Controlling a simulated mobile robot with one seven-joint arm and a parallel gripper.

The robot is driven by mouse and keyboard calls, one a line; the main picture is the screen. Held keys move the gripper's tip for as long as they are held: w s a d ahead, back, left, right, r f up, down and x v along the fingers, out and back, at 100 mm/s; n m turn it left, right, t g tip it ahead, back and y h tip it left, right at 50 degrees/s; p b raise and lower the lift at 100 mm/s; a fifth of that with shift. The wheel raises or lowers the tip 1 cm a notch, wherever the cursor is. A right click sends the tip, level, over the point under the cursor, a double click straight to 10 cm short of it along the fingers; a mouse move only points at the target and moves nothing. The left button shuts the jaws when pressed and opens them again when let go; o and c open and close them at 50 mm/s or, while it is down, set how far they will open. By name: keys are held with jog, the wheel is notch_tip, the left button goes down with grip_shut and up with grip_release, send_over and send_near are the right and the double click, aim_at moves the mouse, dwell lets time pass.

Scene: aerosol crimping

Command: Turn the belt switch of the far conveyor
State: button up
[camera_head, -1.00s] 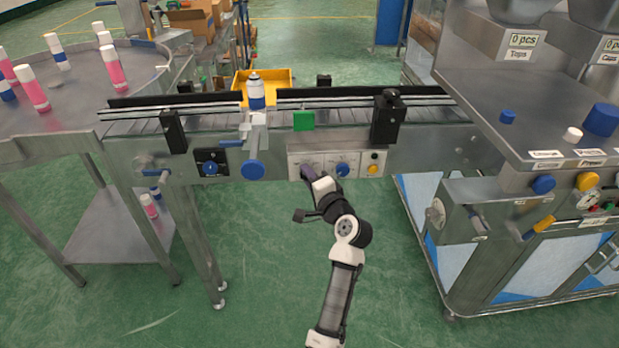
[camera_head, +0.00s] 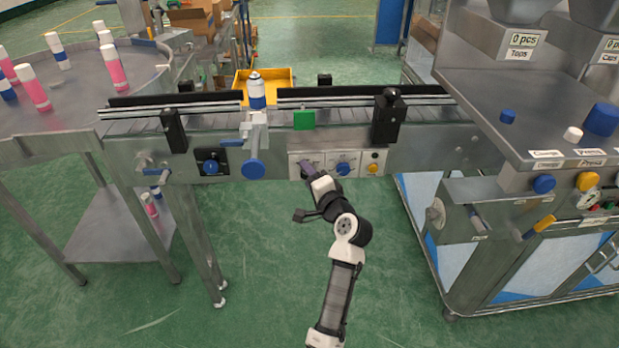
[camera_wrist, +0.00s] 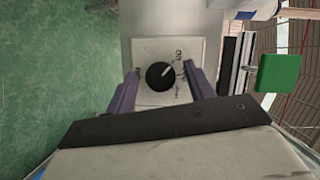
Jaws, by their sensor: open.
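A black rotary switch knob (camera_wrist: 160,75) with a white pointer sits on a pale square plate (camera_wrist: 150,48) in the wrist view. The pointer slants up and right, towards the printed lettering. My gripper (camera_wrist: 160,88) is open, with one purple finger on each side of the knob; I cannot tell whether they touch it. In the head view my gripper (camera_head: 307,170) is at the left part of the white control panel (camera_head: 325,158) on the front of the conveyor (camera_head: 430,151). It largely hides the knob there.
The panel also has a blue knob (camera_head: 343,169) and a yellow button (camera_head: 374,168) right of my gripper. A green block (camera_head: 304,120) stands above it. A can (camera_head: 256,92) is on the belt. A steel machine (camera_head: 500,200) stands at right; green floor below is clear.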

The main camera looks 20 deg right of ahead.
jog(key=s+d+r+b, duration=0.1)
jog(key=s+b, duration=0.1)
jog(key=s, duration=1.1)
jog(key=shift+s+d+b, duration=0.2)
jog(key=shift+s+b, duration=0.15)
jog(key=shift+b, duration=0.05)
